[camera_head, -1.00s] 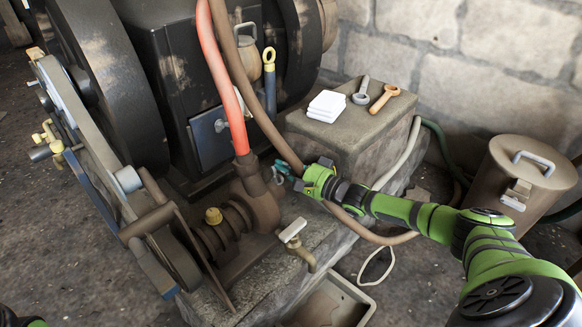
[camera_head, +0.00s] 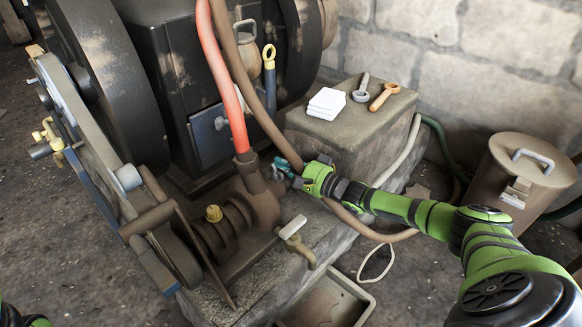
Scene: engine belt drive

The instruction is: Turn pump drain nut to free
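The brown, rusty pump (camera_head: 225,222) sits low on the stone plinth, in front of the black engine. A brass nut-like cap (camera_head: 214,213) stands on top of its ribbed body; I cannot tell if this is the drain nut. No other nut shows clearly on the pump. My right gripper (camera_head: 281,168), with teal fingers, is beside the pump's upright hose neck, on its right, and well away from the brass cap. Its fingertips are small and partly merge with the pump behind, so what is between them is unclear. My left gripper is out of view.
A red hose (camera_head: 229,85) and a brown hose (camera_head: 262,100) run down near the gripper. A tap with a white handle (camera_head: 293,227) stands below it, above a tray (camera_head: 340,300). A stone block (camera_head: 355,130) holds white cloths (camera_head: 327,103) and two wrench-like tools.

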